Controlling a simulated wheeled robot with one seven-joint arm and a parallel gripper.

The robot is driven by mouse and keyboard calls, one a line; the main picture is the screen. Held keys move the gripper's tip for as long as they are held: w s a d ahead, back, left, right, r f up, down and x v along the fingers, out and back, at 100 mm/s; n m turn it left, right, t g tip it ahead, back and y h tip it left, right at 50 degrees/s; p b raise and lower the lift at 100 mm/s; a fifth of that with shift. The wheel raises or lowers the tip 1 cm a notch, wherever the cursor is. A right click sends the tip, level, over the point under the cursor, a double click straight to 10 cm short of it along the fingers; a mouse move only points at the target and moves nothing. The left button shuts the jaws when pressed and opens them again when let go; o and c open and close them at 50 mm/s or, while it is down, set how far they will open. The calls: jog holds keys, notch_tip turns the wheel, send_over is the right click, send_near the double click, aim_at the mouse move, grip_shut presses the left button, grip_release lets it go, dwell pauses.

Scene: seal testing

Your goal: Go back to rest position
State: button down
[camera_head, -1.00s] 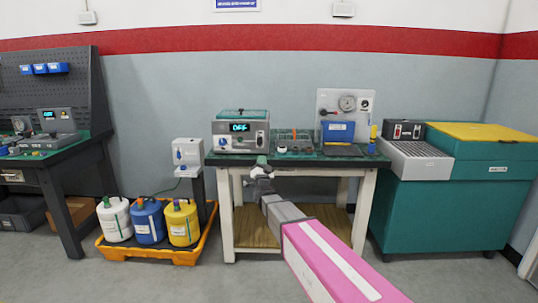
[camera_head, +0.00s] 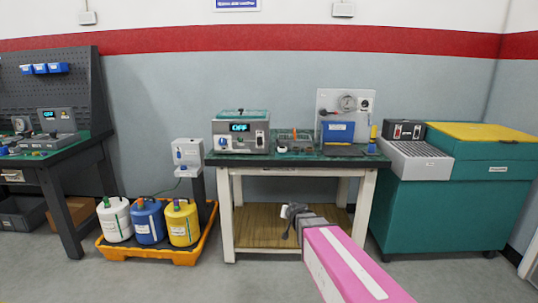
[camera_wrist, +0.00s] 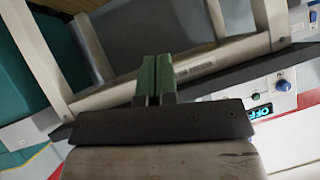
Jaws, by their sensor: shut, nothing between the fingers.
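My gripper (camera_head: 288,224) is in front of the white-framed workbench (camera_head: 228,200), below its top and before its wooden lower shelf, at the end of my pink and grey arm. In the wrist view my gripper (camera_wrist: 153,80) shows its two green fingers closed together with nothing between them. The bench frame (camera_wrist: 110,97) lies beyond the fingers in that view and appears tilted.
On the bench stand a grey device (camera_head: 240,132) reading OFF and a gauge panel (camera_head: 345,108). A teal cabinet (camera_head: 440,215) is at right. Several jugs stand in an orange tray (camera_head: 150,252) at left. Grey floor lies clear in front.

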jog(key=s+d+f+g, duration=0.2)
jog(key=s+d+g, duration=0.1)
jog(key=s, duration=0.4)
jog(key=s+d+f+g+h, duration=0.1)
jog(key=s+d+f+g, duration=0.2)
jog(key=s, duration=0.5)
jog(key=s+d+f+n+g, duration=0.1)
jog(key=s+d+g, duration=0.3)
jog(key=s, duration=0.4)
jog(key=shift+f+g+h, duration=0.4)
jog(key=shift+f, duration=0.45)
